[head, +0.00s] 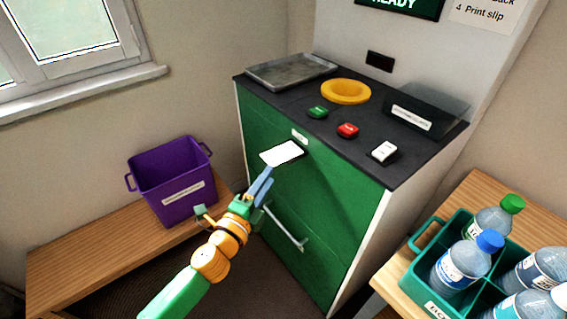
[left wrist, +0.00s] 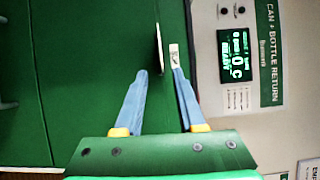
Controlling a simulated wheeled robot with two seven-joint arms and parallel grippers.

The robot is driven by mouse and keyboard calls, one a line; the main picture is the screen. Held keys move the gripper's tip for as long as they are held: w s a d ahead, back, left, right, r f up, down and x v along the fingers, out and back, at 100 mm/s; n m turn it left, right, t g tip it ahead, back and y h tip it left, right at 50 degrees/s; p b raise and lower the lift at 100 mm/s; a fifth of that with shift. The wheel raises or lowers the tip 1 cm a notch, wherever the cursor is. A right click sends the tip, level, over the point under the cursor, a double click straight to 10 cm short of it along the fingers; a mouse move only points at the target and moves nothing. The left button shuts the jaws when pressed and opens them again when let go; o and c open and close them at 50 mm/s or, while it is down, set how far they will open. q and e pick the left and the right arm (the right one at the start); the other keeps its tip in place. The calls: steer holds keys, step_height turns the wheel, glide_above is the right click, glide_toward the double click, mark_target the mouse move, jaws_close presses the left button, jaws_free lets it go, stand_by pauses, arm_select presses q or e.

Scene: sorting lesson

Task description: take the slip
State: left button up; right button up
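The slip (head: 281,153) is a small white sheet that sticks out from the green front of the return machine (head: 318,192), just below a small white label. In the left wrist view the slip (left wrist: 158,47) shows nearly edge-on as a thin pale strip. My left gripper (head: 264,180) is just below and in front of the slip in the head view. In the left wrist view its two blue fingers (left wrist: 160,72) are apart, with the slip's near end at about the gap between the tips. They do not grip it. My right gripper is not in view.
The machine's dark top holds a metal tray (head: 290,70), a yellow ring (head: 346,91), and green, red and white buttons. A handle (head: 286,228) juts from its front. A purple bin (head: 172,178) stands on a bench at left. A green crate (head: 421,272) of bottles stands at right.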

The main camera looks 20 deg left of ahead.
mark_target(272, 162)
arm_select(q)
steer(key=w, duration=0.6)
steer(key=shift+a+r+p, duration=0.1)
steer(key=shift+a+p, duration=0.25)
steer(key=shift+a, duration=0.05)
steer(key=shift+w+d, duration=0.15)
steer(key=shift+d, duration=0.15)
jaws_close()
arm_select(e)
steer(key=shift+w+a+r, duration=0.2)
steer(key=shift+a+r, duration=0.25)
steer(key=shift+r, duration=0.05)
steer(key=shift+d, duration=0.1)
